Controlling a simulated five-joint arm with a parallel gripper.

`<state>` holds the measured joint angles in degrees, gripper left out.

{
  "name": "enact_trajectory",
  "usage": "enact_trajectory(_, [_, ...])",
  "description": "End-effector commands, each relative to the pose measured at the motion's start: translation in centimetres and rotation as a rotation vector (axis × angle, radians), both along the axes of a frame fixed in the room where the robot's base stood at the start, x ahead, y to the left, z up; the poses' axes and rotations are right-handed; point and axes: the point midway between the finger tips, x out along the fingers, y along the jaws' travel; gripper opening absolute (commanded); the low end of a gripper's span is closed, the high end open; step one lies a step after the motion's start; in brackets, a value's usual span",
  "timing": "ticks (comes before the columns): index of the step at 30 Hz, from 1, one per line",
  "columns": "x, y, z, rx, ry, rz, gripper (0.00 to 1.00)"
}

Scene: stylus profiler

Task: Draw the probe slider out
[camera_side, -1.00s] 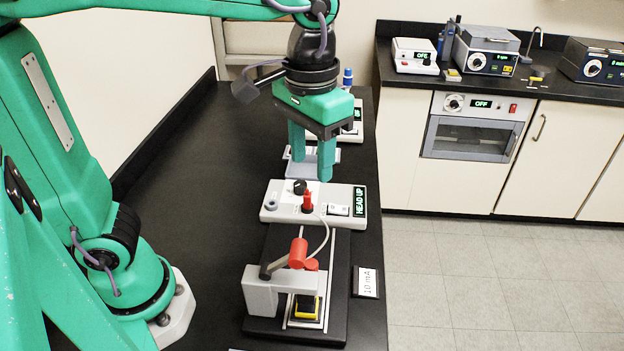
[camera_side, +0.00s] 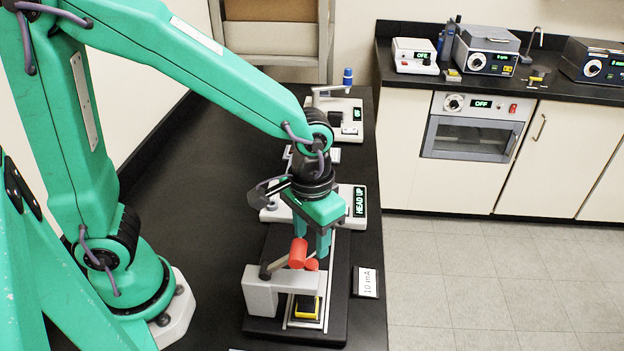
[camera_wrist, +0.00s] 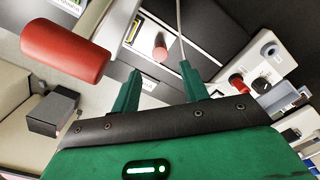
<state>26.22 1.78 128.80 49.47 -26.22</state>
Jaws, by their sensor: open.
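In the side view the profiler stage stands on a black base (camera_side: 255,323), with a grey bracket (camera_side: 262,291) and two pale rails. A large red cylindrical handle (camera_side: 298,253) leans up from the bracket, and a smaller red knob (camera_side: 312,264) sits beside it. A black block with a yellow edge (camera_side: 306,308) lies between the rails; I cannot tell which part is the probe slider. My gripper (camera_side: 312,243) is open and empty, pointing down just behind the red parts. In the wrist view the small knob (camera_wrist: 160,47) shows beyond the gap between my fingers (camera_wrist: 158,82), apart from them.
The large handle (camera_wrist: 65,50) is close to the left finger's side in the wrist view. A control box reading HEAD UP (camera_side: 360,203) stands behind the stage. A 10 mA card (camera_side: 366,282) lies to the right. Another device (camera_side: 340,112) stands farther back.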

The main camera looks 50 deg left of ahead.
Motion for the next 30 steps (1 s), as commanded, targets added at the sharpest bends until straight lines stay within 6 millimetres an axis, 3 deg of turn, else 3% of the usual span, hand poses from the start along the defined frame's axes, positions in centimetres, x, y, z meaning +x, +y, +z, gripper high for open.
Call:
enact_trajectory(11, [0.0,0.0,-1.0,0.0,0.001,0.0,0.45])
enact_trajectory(30, [0.0,0.0,-7.3,0.0,0.001,0.0,0.45])
